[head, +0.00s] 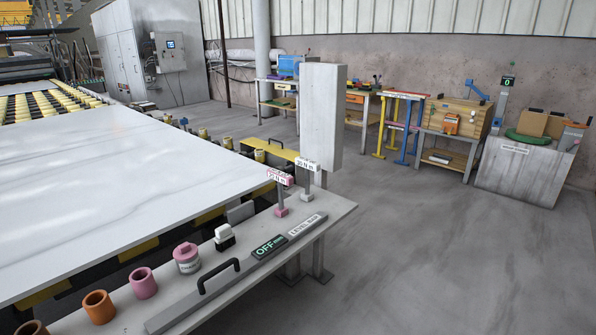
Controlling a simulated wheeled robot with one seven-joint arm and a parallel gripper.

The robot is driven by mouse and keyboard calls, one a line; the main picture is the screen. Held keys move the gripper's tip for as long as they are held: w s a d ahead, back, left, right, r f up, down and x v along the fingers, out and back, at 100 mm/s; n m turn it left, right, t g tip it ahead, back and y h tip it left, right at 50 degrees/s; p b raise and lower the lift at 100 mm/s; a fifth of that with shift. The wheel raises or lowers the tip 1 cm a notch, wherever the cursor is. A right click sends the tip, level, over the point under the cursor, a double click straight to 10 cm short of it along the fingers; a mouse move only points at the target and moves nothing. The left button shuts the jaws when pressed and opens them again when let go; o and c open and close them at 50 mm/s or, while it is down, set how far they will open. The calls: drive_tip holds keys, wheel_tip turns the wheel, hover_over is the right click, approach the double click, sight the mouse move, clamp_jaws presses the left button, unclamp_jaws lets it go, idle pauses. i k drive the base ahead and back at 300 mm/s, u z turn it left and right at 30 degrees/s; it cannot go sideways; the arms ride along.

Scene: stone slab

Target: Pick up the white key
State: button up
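A white T-shaped key (308,165) with a labelled crossbar, its lettering too small to read surely, stands upright near the far right end of the grey bench (335,208). A small white block on a black base (224,237) sits further along the bench. My gripper is not in view.
A pink jar (187,258), pink cup (143,283) and orange cup (98,307) line the bench. A black-handled level bar (220,278) lies along the front edge. A white slab (120,185) fills the left; a tall grey post (323,115) rises behind the keys. Floor at right is clear.

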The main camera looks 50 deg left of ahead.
sight(308, 165)
drive_tip(key=u, duration=0.35)
drive_tip(key=i, duration=1.15)
drive_tip(key=u, duration=1)
drive_tip(key=i, duration=1.35)
drive_tip(key=u, duration=0.65)
drive_tip(key=i, duration=0.6)
drive_tip(key=u, duration=0.2)
